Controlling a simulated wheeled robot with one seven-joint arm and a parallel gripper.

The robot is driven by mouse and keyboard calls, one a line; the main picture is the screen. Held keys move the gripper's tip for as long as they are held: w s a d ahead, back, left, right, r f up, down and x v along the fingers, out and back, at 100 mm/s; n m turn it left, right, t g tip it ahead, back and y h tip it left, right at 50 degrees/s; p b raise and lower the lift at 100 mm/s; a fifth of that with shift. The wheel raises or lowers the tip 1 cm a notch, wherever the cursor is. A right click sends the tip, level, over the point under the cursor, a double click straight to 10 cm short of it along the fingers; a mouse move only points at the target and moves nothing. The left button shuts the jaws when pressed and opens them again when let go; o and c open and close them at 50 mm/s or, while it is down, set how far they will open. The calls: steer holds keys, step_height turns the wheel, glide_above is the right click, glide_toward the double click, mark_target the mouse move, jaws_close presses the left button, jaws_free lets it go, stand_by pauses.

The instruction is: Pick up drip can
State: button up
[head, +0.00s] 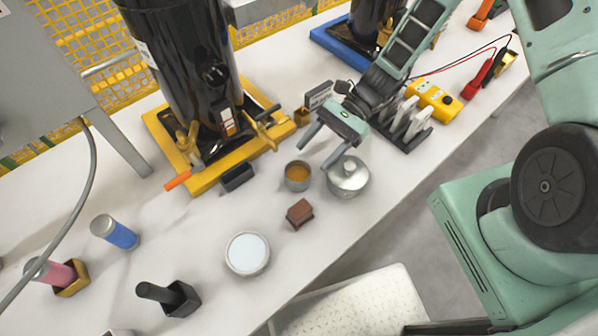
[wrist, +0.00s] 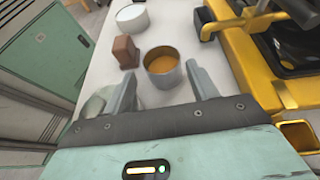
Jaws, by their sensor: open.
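The drip can (head: 297,184) is a small round grey metal can, open at the top, with amber liquid inside. It stands upright on the white table. In the wrist view the drip can (wrist: 163,80) appears just ahead of the fingertips, in line with the gap between them. My gripper (head: 321,148) is open and empty, its fingers pointing down toward the can from its upper right in the head view. The same gripper (wrist: 161,72) shows at the bottom of the wrist view. No contact with the can is visible.
A lidded metal pot (head: 348,180) stands close right of the can. A brown block (head: 300,214) and a white-topped round tub (head: 247,254) lie nearer. A black compressor (head: 185,75) on a yellow base (head: 205,183) stands left. The table is clear toward its front right edge.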

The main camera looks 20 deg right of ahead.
mark_target(289, 180)
steer(key=shift+p+x, duration=0.3)
steer(key=shift+x, duration=2)
steer(key=shift+w, duration=0.1)
steer(key=c, duration=0.8)
